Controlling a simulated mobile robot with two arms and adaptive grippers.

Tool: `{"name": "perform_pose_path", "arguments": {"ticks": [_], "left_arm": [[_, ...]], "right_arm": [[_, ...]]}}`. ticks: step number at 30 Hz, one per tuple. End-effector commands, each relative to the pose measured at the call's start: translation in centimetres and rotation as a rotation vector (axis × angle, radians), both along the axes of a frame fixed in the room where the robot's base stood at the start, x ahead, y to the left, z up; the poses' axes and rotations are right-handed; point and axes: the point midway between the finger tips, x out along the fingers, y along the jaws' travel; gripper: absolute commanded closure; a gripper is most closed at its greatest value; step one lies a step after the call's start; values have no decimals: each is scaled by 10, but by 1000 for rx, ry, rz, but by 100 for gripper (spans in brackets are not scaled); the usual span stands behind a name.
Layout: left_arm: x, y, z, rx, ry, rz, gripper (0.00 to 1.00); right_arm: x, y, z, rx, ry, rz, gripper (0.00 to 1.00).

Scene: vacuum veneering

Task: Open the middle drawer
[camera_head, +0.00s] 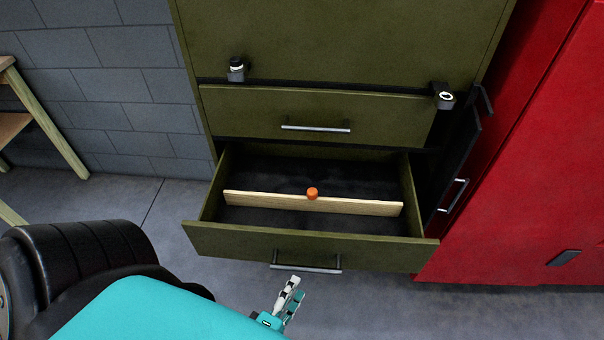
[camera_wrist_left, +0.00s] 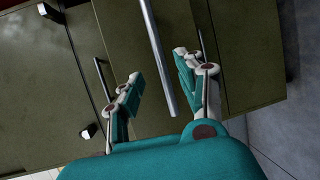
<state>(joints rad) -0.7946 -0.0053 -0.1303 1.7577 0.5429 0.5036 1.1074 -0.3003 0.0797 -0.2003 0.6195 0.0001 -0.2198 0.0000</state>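An olive-green cabinet (camera_head: 345,40) stands ahead. A lower drawer (camera_head: 212,238) is pulled out, with a bar handle (camera_head: 305,267) on its front. Above it, another drawer (camera_head: 235,112) is closed and has its own handle (camera_head: 316,128). I cannot tell which one counts as the middle drawer. My left gripper (camera_head: 297,287) is just in front of and below the open drawer's handle. In the left wrist view, my left gripper (camera_wrist_left: 158,66) has its fingers apart, with a handle bar (camera_wrist_left: 158,55) showing between them; contact is not clear. My right gripper is not in view.
A wooden board (camera_head: 260,201) with an orange knob (camera_head: 312,193) is inside the open drawer. Two dark fittings (camera_head: 237,70) (camera_head: 444,97) stick out above the closed drawer. A red cabinet (camera_head: 540,170) is close on the right. A wooden rack (camera_head: 45,120) is at left.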

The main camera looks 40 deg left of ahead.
Motion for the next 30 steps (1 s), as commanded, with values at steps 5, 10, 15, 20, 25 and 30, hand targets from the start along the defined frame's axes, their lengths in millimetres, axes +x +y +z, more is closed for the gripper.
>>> {"name": "perform_pose_path", "arguments": {"ticks": [5, 10, 15, 20, 25, 30], "left_arm": [[-31, -5, 5, 0, 2, -1, 62], [-44, -7, 8, 0, 0, -1, 62], [-46, -7, 9, 0, -1, 0, 62], [-46, -7, 9, 0, -1, 0, 62], [-46, -7, 9, 0, -1, 0, 62], [-46, -9, 3, 15, 14, -13, 62]], "right_arm": [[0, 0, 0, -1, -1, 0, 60], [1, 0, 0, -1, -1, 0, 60], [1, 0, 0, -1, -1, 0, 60], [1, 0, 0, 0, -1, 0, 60], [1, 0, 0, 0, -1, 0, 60], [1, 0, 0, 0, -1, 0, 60]]}}
